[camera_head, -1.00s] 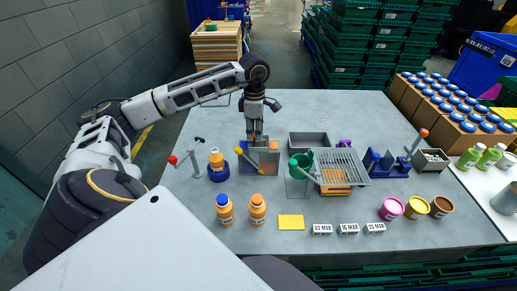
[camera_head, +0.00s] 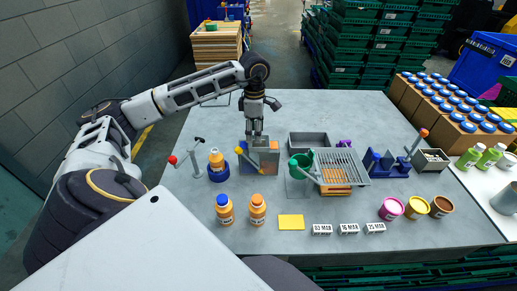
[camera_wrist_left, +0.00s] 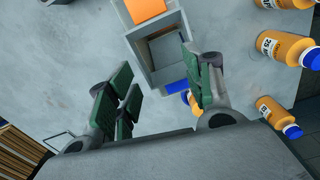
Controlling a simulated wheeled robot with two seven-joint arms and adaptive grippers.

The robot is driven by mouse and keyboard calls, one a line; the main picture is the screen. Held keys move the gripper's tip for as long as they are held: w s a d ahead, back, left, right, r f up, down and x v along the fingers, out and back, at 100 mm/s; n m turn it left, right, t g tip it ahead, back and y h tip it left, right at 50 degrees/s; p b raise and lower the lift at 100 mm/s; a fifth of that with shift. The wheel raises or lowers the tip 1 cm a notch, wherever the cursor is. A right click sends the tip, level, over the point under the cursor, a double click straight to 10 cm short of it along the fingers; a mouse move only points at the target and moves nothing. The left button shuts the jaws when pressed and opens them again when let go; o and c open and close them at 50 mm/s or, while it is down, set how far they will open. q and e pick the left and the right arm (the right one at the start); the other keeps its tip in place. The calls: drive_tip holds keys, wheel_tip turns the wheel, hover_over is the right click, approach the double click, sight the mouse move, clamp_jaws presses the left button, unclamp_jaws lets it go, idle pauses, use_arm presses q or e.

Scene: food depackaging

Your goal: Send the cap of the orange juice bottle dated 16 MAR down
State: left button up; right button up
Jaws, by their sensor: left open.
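My left gripper (camera_head: 255,133) is open above a grey two-compartment box (camera_head: 247,164). In the left wrist view its green-padded fingers (camera_wrist_left: 160,90) stand apart with nothing between them, close to the box (camera_wrist_left: 143,62). One compartment looks empty; the other shows an orange panel (camera_wrist_left: 145,10). An orange bottle (camera_head: 216,160) sits in a blue ring holder (camera_head: 219,175) left of the box. A blue-capped bottle (camera_head: 225,212) and an orange-topped bottle (camera_head: 257,212) stand in front. Bottle dates are too small to read in the head view. No loose cap is clearly visible.
Date tiles (camera_head: 348,229) and paint pots (camera_head: 417,206) line the front.

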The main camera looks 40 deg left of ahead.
use_arm(q)
wheel_tip(320, 180, up, 12)
drive_tip(key=shift+f, duration=0.25)
idle(0.6)
idle(1.1)
